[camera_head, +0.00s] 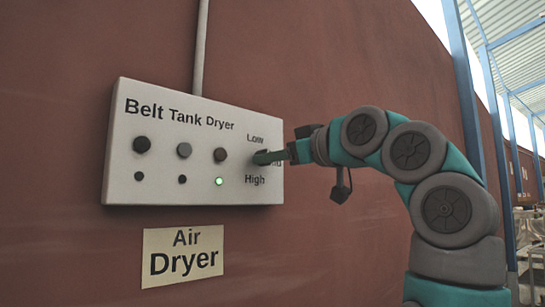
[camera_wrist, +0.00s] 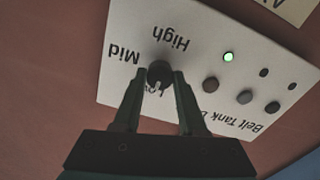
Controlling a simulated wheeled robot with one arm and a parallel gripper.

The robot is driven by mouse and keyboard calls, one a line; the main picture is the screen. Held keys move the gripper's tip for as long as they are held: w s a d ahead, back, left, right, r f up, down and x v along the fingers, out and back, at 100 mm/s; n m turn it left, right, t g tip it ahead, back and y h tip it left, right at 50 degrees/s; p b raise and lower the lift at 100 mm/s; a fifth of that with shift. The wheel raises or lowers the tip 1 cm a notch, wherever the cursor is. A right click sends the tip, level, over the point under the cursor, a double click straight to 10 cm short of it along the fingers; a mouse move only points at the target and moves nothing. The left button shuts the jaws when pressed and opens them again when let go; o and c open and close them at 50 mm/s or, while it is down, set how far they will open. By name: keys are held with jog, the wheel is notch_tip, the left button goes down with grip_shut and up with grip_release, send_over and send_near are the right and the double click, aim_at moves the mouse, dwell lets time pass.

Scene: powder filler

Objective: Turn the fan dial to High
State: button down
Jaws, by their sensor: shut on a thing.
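The fan dial (camera_wrist: 158,73) is a dark round knob on the white control panel (camera_head: 140,105). In the wrist view it sits between the fingertips of my gripper (camera_wrist: 160,76), which is shut on it from both sides. "High" is printed above the dial there and "Mid" to its left. Pale marks show just below the knob, partly hidden between the fingers; I cannot tell which label the dial points to. In the head view my gripper (camera_head: 267,157) covers the dial and part of the "Mid" label, between "Low" above and "High" below.
Three dark knobs or buttons (camera_head: 184,150) sit left of the dial. Below them are two dark spots and a lit green lamp (camera_head: 219,181). An "Air Dryer" sign (camera_head: 183,255) is on the red wall below. A pipe (camera_head: 200,45) rises from the panel top.

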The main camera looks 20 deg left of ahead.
jog(key=shift+s+m+b, duration=0.1)
jog(key=shift+m+b, duration=0.2)
jog(key=shift+b, duration=0.1)
jog(key=shift+m+b, duration=0.35)
jog(key=shift+m, duration=0.25)
jog(key=shift+r+m+b, duration=0.3)
jog(key=shift+m, duration=0.8)
dwell(0.7)
jog(key=shift+f, duration=0.2)
